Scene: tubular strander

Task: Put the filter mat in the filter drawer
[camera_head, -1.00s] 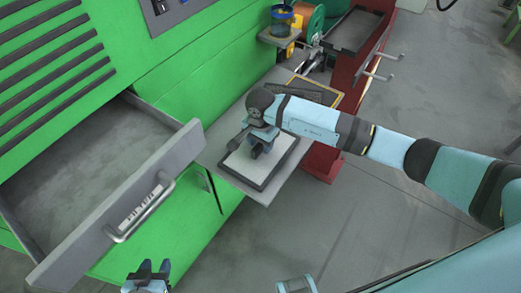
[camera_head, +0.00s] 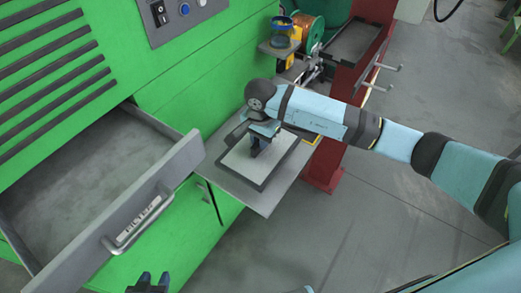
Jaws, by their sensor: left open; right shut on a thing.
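The filter mat (camera_head: 270,168) is a pale rectangular pad with a dark frame, over the grey shelf on the green machine. My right gripper (camera_head: 257,150) points down at its middle and is shut on it; the fingertips are partly hidden by the wrist. The mat looks a little above the shelf, though the gap is hard to judge. The filter drawer (camera_head: 75,265), labelled FILTER on its handle, is pulled open at the left and looks empty. My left gripper (camera_head: 151,284) is open and empty at the bottom edge, in front of the drawer.
The grey shelf (camera_head: 262,207) juts out right of the drawer, with its front part bare. The floor at the right is clear.

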